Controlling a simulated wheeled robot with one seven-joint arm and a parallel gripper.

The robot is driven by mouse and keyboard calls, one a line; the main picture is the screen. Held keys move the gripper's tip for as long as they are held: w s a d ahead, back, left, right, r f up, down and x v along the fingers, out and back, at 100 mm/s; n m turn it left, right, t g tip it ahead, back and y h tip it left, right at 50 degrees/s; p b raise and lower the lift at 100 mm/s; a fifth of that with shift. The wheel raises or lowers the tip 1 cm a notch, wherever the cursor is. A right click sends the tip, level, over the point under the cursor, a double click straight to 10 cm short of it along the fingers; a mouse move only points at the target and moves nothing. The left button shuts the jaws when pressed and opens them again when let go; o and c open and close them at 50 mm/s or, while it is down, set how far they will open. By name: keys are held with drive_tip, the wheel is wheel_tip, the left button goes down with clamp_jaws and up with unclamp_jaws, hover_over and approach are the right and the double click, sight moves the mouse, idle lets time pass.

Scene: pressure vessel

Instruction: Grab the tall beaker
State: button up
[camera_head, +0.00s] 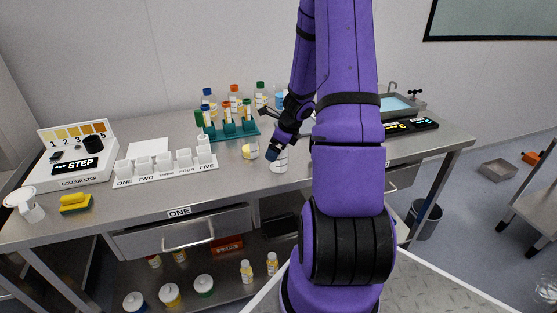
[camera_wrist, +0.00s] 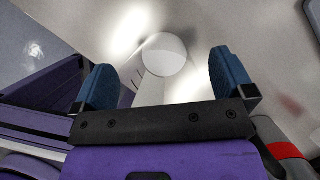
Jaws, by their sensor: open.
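A clear glass beaker (camera_head: 280,163) stands upright near the middle of the steel bench, partly hidden by my gripper (camera_head: 273,153) in the head view. In the wrist view, a round pale beaker shape (camera_wrist: 164,54) lies between the two blue fingertips of my gripper (camera_wrist: 162,66), with visible gaps on both sides. My gripper is open and holds nothing. Its fingers are close to the beaker; I cannot tell the exact height between them.
A white numbered holder (camera_head: 165,178) and a colour-step box (camera_head: 78,160) are further left. The bench front near the beaker is clear.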

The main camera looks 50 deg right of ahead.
drive_tip(key=shift+w+f, duration=0.2)
drive_tip(key=shift+f, duration=0.2)
drive_tip(key=shift+a, duration=0.1)
drive_tip(key=c, duration=1)
drive_tip(key=shift+r, duration=0.1)
